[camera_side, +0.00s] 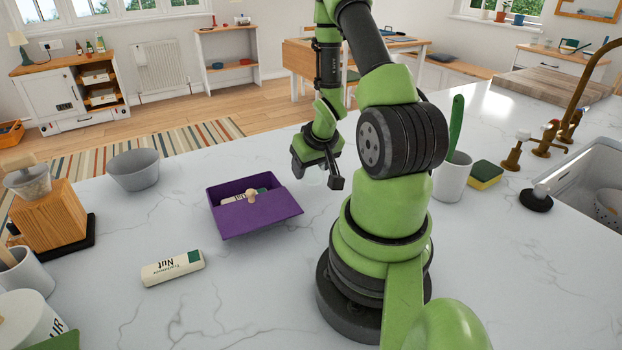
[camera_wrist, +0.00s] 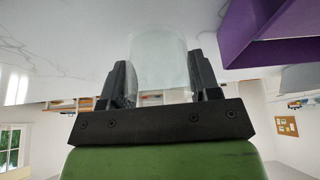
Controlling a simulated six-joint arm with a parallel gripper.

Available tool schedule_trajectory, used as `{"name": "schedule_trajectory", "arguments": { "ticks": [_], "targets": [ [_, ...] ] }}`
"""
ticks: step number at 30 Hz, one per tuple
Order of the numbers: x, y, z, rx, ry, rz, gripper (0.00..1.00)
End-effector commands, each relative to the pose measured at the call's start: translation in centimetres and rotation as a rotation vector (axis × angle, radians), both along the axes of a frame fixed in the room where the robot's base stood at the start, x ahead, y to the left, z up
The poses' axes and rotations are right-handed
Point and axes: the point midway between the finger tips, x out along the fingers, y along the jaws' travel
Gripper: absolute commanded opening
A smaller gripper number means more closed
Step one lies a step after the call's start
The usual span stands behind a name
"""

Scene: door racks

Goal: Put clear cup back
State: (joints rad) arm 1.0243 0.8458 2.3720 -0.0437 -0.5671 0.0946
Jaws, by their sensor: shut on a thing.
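The clear cup (camera_wrist: 158,62) is see-through and sits between the two dark fingers of my gripper (camera_wrist: 160,78) in the wrist view. The fingers are shut on its sides. In the side view my gripper (camera_side: 320,172) is behind my arm's large joint, to the right of the purple box. The clear cup (camera_side: 313,177) shows there only faintly. I cannot tell whether it touches the counter.
An open purple box (camera_side: 258,212) with a wrapped bar inside stands left of my gripper; it also shows in the wrist view (camera_wrist: 265,30). Another bar (camera_side: 172,268) and a grey bowl (camera_side: 134,170) are further left.

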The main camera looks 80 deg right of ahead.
Motion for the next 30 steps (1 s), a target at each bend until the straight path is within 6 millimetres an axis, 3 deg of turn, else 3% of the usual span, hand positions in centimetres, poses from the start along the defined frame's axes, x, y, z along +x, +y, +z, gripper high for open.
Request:
{"name": "schedule_trajectory", "arguments": {
  "ticks": [9,21,22,24,25,30],
  "targets": [
    [0.0,0.1,-3.5,0.001,0.002,0.001,0.3],
    [0.0,0.0,-3.9,0.0,0.001,0.001,0.3],
    [0.0,0.0,-3.9,0.0,0.0,0.001,0.61],
    [0.0,0.0,-3.9,0.0,0.0,0.001,0.77],
    [0.0,0.0,-3.9,0.0,0.0,0.001,0.82],
    [0.0,0.0,-3.8,0.0,0.0,0.001,0.82]
  ]
}}
